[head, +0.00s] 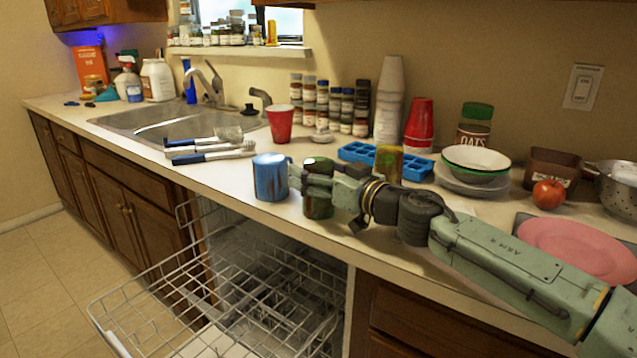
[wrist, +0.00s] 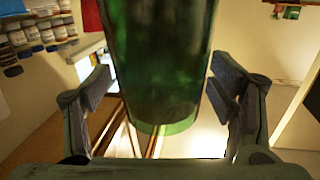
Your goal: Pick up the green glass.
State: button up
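The green glass (head: 318,203) stands on the counter near its front edge, just right of a blue mug (head: 270,178). My gripper (head: 312,186) is at the glass and covers part of it in the head view. In the wrist view the dark green, see-through glass (wrist: 160,70) fills the middle, between the two fingers of my gripper (wrist: 165,88). The fingers are spread, one on each side, with a gap to the glass visible at its lower part. Contact higher up cannot be made out.
The open dishwasher rack (head: 200,290) lies below the counter edge. A yellow-green cup (head: 389,162) and blue ice tray (head: 360,153) stand behind my arm. Brushes (head: 205,150) lie left of the mug. Bowls (head: 475,162) and a pink plate (head: 575,250) are right.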

jog(key=c, duration=1.4)
jog(key=shift+r, duration=0.1)
